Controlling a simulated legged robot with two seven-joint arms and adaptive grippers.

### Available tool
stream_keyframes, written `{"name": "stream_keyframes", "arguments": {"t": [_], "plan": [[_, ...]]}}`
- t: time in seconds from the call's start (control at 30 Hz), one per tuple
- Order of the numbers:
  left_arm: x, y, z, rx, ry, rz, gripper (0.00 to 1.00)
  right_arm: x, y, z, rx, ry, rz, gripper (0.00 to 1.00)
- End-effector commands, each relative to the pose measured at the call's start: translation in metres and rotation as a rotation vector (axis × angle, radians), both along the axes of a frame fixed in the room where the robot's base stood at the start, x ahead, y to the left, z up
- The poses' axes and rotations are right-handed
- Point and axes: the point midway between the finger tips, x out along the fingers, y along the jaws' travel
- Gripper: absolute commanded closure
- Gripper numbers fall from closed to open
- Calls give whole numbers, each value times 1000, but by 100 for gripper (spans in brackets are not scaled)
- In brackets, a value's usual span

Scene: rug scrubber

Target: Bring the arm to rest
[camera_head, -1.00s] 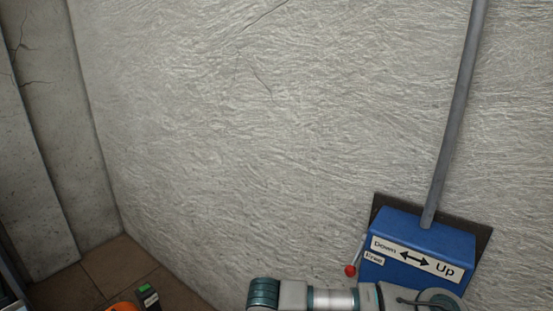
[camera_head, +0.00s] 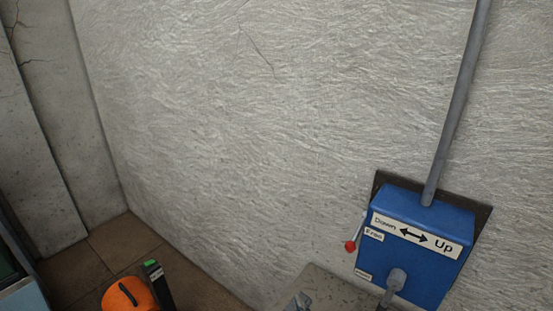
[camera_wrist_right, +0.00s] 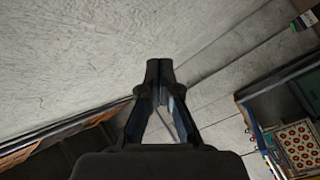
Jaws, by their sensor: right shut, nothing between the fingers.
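The rest of my right arm is out of the head view. My left gripper is in neither view.
The wall box has a red-knobbed lever (camera_head: 350,246), a grey handle (camera_head: 397,278) and a conduit (camera_head: 455,110). A grey ledge (camera_head: 340,290) lies below. An orange object (camera_head: 127,296) and a black-green one (camera_head: 155,278) are lower left. A patterned panel (camera_wrist_right: 298,145) is right in the wrist view.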

Motion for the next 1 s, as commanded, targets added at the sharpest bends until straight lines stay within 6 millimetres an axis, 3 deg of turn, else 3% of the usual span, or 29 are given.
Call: {"name": "stream_keyframes", "arguments": {"t": [0.03,0.1,0.2,0.3,0.5,0.7,1.0], "plan": [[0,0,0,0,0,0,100,-9,-21,-36,59,142,-51,100],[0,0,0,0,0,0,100,-28,-48,-85,139,340,-127,100],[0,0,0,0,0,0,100,-68,-81,-147,237,599,-234,100],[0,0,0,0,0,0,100,-110,-104,-190,309,802,-326,100],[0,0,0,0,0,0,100,-188,-133,-241,395,1096,-475,100],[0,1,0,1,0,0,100,-261,-152,-268,449,1331,-607,100],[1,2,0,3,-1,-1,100,-247,-148,-376,433,1377,-618,100]]}}
